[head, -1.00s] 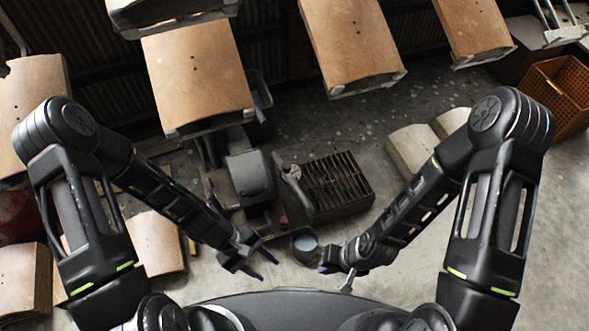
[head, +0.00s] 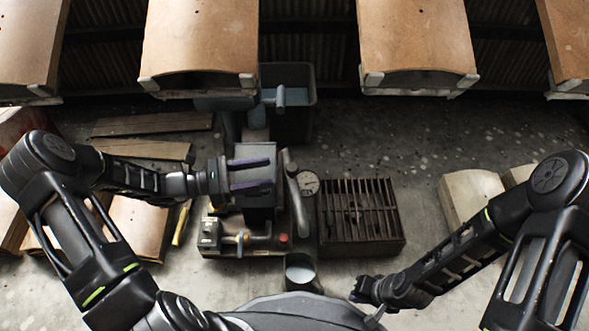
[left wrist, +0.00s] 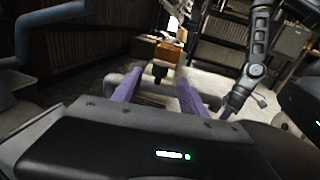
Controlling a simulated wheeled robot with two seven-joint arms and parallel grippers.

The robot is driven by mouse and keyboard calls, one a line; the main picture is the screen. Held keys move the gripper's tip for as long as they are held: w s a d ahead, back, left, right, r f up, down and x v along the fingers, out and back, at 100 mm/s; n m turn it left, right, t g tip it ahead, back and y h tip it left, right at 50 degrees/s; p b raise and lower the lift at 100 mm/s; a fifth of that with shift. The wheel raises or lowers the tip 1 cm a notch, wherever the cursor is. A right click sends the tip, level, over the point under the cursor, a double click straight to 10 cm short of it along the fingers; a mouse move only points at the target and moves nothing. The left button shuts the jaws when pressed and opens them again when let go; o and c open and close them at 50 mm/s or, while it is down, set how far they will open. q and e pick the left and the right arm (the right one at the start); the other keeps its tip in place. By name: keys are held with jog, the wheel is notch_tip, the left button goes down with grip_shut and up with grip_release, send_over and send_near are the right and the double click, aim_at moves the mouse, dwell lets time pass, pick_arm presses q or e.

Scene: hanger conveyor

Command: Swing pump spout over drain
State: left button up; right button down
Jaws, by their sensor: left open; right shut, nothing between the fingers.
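The pump (head: 262,207) stands on the floor in the middle of the head view, with a dark box-shaped body, a round gauge and a red button. A grey curved pipe that looks like the spout (head: 297,205) runs along its right side towards me. The drain looks to be the dark slatted grate (head: 360,212) just right of the pump. My left gripper (head: 270,174) is open and empty, above the dark body and left of the spout; its purple fingers also show in the left wrist view (left wrist: 158,92). My right gripper (head: 360,292) is shut and empty, below the grate.
A small pail (head: 300,270) stands in front of the pump near the spout's lower end. A blue-grey bin (head: 294,125) is behind the pump. Wooden panels (head: 200,45) hang along the back. Boards lie on the floor at left.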

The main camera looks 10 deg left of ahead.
aim_at(287, 173)
pick_arm(q)
jog(key=shift+d, duration=0.15)
jog(key=b+x, duration=0.2)
jog(key=x, duration=0.4)
jog(key=shift+d+f, duration=0.15)
jog(key=shift+d, duration=0.05)
jog(key=shift+w+d, duration=0.35)
jog(key=shift+d, duration=0.25)
grip_shut()
dwell(0.7)
